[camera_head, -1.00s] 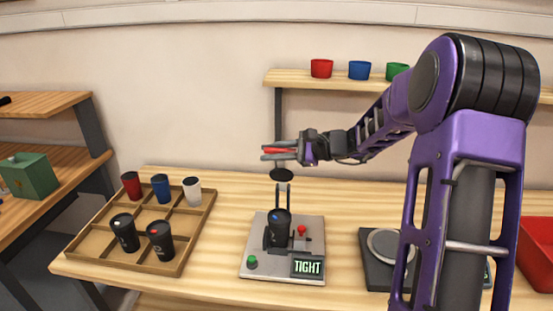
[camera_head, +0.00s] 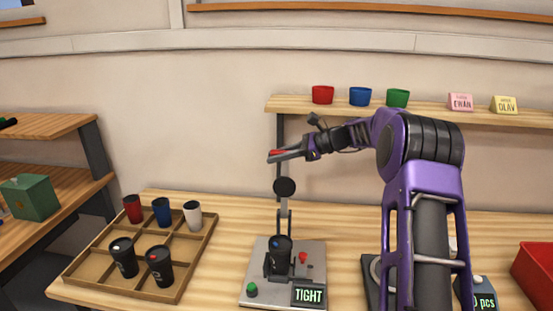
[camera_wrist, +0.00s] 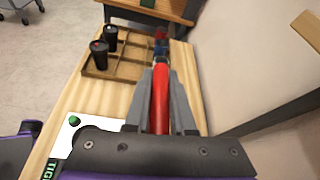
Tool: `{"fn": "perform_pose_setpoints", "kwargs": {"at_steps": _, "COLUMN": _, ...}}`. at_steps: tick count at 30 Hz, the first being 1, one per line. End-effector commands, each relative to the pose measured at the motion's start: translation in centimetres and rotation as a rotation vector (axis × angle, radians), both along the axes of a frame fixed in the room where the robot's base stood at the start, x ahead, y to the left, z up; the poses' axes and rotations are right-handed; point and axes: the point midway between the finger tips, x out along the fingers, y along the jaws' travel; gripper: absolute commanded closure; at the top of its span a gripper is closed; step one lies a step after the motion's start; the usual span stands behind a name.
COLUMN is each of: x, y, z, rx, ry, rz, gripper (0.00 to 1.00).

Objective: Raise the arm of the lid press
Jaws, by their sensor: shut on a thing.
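The lid press (camera_head: 257,270) stands on the table, with a black cup (camera_head: 281,252) with a blue spot on its lid seated in it. Its display (camera_head: 308,295) reads TIGHT. The press arm is up, and its round dark pad (camera_head: 284,187) faces forward, well clear above the cup. My gripper (camera_head: 280,154) is shut on the red handle (camera_head: 275,152) at the arm's upper end. In the wrist view the red handle (camera_wrist: 161,95) lies lengthwise between both fingers. The hinge is partly hidden behind the cup.
A wooden tray (camera_head: 75,275) left of the press holds several cups. A shelf (camera_head: 430,106) behind carries red, blue and green cups and name cards. A counting device (camera_head: 478,296) and red bin (camera_head: 535,272) stand right. The air above the press is clear.

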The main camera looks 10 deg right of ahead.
Motion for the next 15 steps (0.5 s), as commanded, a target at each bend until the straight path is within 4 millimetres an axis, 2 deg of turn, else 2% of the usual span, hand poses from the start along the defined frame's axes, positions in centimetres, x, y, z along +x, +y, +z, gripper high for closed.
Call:
{"fn": "perform_pose_setpoints", "kwargs": {"at_steps": 14, "x": 0.14, "y": -0.08, "z": -0.01, "rx": 0.004, "ry": 0.009, "rz": -0.001, "gripper": 1.0}}
{"fn": "perform_pose_setpoints", "kwargs": {"at_steps": 15, "x": 0.14, "y": -0.08, "z": -0.01, "rx": 0.004, "ry": 0.009, "rz": -0.001, "gripper": 0.71}}
